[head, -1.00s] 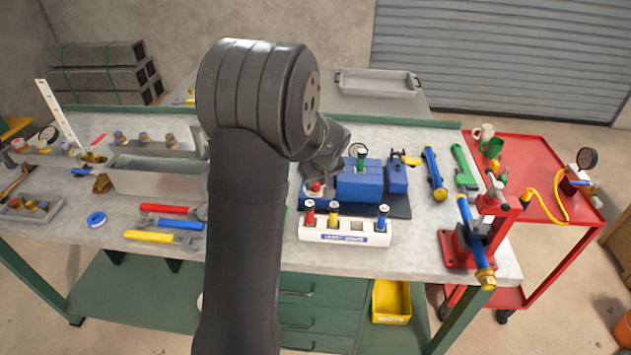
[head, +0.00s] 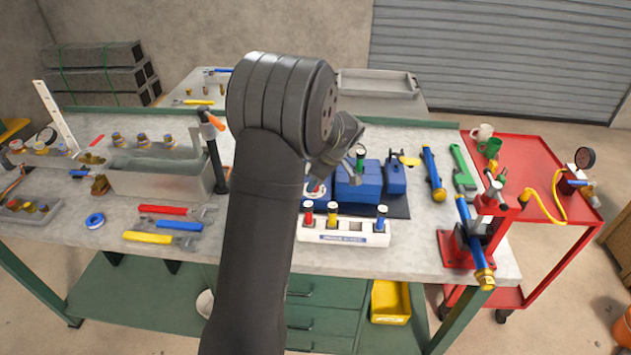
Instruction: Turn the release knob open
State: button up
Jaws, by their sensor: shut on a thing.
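The blue tank unit (head: 357,188) stands on a dark mat in the middle of the bench. A small red knob (head: 316,187) on a pale base sits at its left end, partly hidden behind my gripper and arm.
A white rack (head: 343,238) with red, yellow and blue plugs stands in front of the unit. A hammer (head: 213,150) stands left of my arm. A red vise (head: 470,243) is at the right bench edge. Open bench lies around the wrenches on the left.

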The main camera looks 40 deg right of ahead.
dwell(0.4)
jog(key=o, duration=1)
jog(key=shift+c, duration=0.2)
jog(key=v, duration=1.7)
jog(key=shift+r, duration=0.2)
jog(key=x, duration=1.7)
jog(key=shift+f, duration=0.2)
